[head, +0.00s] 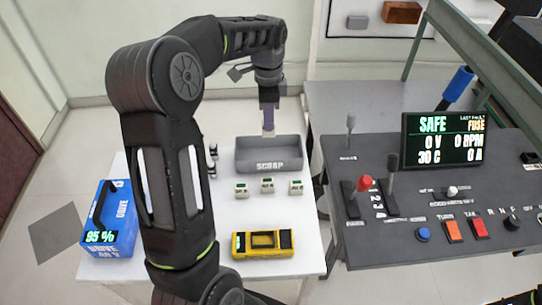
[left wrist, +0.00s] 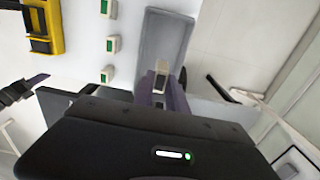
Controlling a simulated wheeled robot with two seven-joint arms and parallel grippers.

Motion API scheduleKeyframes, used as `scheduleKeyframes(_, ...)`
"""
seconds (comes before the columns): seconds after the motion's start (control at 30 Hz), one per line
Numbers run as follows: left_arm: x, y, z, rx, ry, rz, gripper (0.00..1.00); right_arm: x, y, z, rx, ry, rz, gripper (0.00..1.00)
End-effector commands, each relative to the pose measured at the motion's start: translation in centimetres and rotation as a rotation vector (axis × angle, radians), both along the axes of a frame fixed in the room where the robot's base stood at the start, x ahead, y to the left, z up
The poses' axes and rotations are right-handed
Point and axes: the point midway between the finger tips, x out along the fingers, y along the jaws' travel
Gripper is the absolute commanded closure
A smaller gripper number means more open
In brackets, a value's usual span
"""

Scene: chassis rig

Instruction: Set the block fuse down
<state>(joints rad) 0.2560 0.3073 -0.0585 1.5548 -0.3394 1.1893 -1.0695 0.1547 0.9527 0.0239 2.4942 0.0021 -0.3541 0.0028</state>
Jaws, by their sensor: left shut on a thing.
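My left gripper (head: 268,120) points down over the grey tray marked SCRAP (head: 290,154) and is shut on a small pale block, the block fuse (head: 268,132). In the left wrist view the block fuse (left wrist: 161,68) sticks out from between the purple-grey fingers, with the tray (left wrist: 178,30) behind it. The fuse appears to be above the tray; its exact height is hard to tell. Most of the fuse is hidden by the fingers.
Three small white-and-green blocks (head: 267,186) stand on the white table (head: 200,268) in front of the tray. A dark control console (head: 400,240) with levers and a screen stands at right.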

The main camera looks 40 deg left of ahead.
Motion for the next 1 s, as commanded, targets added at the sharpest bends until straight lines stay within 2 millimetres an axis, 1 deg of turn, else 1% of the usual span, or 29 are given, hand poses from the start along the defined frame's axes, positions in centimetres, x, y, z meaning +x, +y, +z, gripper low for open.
scheduleKeyframes(0.17, 0.0, -0.1, -0.5, -0.001, 0.003, 0.000, 1.00, 0.0, 0.0, 0.1, 0.000, 0.000, 0.000, 0.66)
scheduleKeyframes(0.27, -0.1, -0.1, -1.7, -0.001, 0.004, 0.000, 1.00, 0.0, 0.0, 0.3, 0.000, 0.000, 0.000, 0.66)
scheduleKeyframes(0.4, -0.1, -0.1, -4.3, -0.002, 0.005, 0.001, 1.00, -0.1, 0.0, 0.7, -0.002, 0.002, -0.001, 0.66)
scheduleKeyframes(0.5, 0.0, -0.1, -5.7, -0.001, 0.003, 0.001, 1.00, -0.1, 0.0, 0.8, -0.002, 0.003, -0.001, 0.66)
scheduleKeyframes(0.6, 0.0, 0.0, -6.2, -0.001, 0.001, 0.002, 1.00, -0.1, 0.0, 0.9, -0.003, 0.003, -0.001, 0.66)
scheduleKeyframes(0.87, 0.0, -0.1, -6.4, 0.000, 0.000, 0.001, 1.00, -0.1, 0.0, 0.8, -0.003, 0.003, -0.001, 0.66)
scheduleKeyframes(0.93, 0.0, -0.1, -6.8, -0.001, 0.002, 0.001, 1.00, -0.1, 0.0, 0.9, -0.003, 0.003, -0.001, 0.66)
scheduleKeyframes(1.0, -0.1, -0.1, -7.7, -0.002, 0.005, 0.000, 1.00, -0.1, 0.0, 1.1, -0.002, 0.004, -0.001, 0.66)
